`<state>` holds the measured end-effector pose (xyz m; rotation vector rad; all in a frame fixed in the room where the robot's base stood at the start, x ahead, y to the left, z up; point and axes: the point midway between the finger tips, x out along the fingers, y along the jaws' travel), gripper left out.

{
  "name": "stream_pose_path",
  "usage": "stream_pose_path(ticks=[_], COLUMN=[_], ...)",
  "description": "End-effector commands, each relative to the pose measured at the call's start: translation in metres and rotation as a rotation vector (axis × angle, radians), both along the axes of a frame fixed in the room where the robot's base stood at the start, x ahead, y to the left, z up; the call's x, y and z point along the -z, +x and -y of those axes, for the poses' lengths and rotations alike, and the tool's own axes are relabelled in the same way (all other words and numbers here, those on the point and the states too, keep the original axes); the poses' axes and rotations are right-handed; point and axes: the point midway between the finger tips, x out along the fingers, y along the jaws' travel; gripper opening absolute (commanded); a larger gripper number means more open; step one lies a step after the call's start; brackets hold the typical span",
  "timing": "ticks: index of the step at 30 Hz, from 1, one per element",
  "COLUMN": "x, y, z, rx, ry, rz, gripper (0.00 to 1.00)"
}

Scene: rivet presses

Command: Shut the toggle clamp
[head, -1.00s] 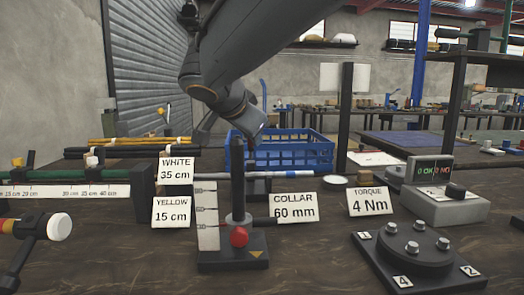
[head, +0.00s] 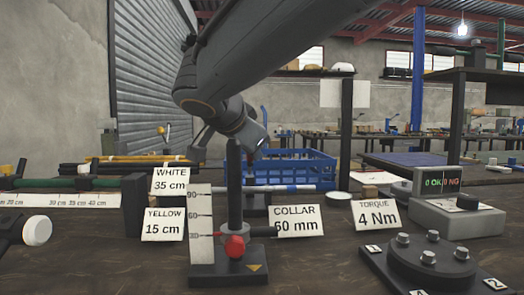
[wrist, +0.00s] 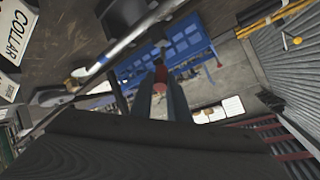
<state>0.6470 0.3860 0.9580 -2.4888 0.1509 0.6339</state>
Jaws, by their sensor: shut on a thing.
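My gripper (head: 257,139) hangs above the bench behind a dark upright post, pointing down and to the right. In the wrist view its two fingers (wrist: 162,98) are close together on a small red piece (wrist: 160,74), which looks like the toggle clamp's handle tip. A speck of red also shows by the fingers in the head view. The dark clamp-like base (head: 255,203) below is mostly hidden by the post and the striped rod, so I cannot tell the clamp's lever angle.
A blue crate (head: 310,168) stands farther back. Label cards flank the post; a round bolted fixture (head: 428,252) is at right.

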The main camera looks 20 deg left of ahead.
Motion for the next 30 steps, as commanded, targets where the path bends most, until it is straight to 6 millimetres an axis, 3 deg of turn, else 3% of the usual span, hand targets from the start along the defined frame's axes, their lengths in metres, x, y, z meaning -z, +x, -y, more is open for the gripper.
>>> stream_pose_path(ticks=[2,3,6,17,30], x=[0.001,0.001,0.001,-0.003,-0.033], y=[-0.001,-0.001,-0.001,-0.005,-0.062], z=[-0.001,-0.001,0.0,0.0,0.001], rx=[-0.001,-0.001,0.0,-0.001,-0.002], ry=[0.0,0.0,0.0,0.002,0.001], rz=[-0.003,-0.003,-0.002,0.0,-0.001], gripper=[0.0,0.2,0.34,0.34,0.34])
